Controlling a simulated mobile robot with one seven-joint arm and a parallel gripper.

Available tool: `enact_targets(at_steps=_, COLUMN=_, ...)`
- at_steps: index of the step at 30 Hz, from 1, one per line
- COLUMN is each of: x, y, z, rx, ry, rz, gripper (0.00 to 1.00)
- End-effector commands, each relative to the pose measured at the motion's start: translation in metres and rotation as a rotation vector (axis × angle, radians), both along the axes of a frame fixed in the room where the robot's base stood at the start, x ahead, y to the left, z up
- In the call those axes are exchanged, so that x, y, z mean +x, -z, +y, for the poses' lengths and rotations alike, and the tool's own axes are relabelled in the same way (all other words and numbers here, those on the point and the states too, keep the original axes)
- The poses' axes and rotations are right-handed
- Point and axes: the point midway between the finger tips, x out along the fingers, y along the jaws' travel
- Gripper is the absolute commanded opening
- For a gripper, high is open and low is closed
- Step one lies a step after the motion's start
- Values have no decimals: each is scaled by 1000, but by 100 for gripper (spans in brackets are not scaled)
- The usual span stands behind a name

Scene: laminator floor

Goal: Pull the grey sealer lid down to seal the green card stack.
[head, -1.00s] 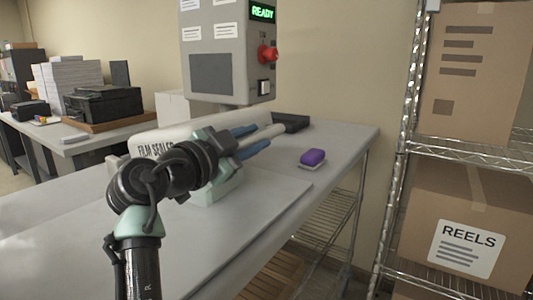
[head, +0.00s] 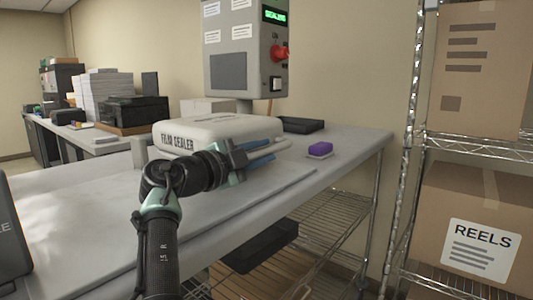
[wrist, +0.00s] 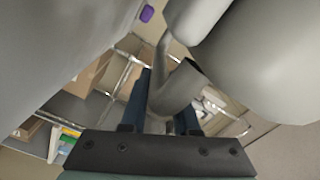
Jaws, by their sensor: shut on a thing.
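The pale grey sealer lid (head: 225,128), marked FILM SEALER, lies low and nearly level on the table. My gripper (head: 262,153) is at its front right side, with its blue fingers on either side of the lid's handle. In the wrist view my gripper (wrist: 163,95) is shut on the curved grey handle (wrist: 176,93), which joins the large grey body above. I cannot make out the green card stack; the lid and my arm cover that place.
The control box (head: 245,62) behind has a lit green display, apparently reading SEALING, and a red knob (head: 279,52). A purple sponge-like block (head: 320,149) and a black tray (head: 302,125) lie on the table (head: 350,145). A wire rack with boxes (head: 480,232) stands at right.

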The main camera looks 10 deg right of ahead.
Motion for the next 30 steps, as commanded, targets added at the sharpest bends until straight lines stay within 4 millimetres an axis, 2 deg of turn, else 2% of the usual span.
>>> enact_targets(at_steps=1, x=6, y=5, z=7, rx=-2, ry=-17, rz=1, gripper=0)
enact_targets(at_steps=7, x=12, y=12, z=9, rx=10, ry=-18, rz=-10, gripper=0)
enact_targets(at_steps=24, x=15, y=18, z=9, rx=16, ry=-17, rz=-9, gripper=0)
enact_targets(at_steps=25, x=15, y=18, z=9, rx=16, ry=-17, rz=-9, gripper=35)
enact_targets(at_steps=28, x=15, y=18, z=8, rx=17, ry=-16, rz=-8, gripper=53)
enact_targets(at_steps=30, x=14, y=17, z=8, rx=17, ry=-15, rz=-9, gripper=56)
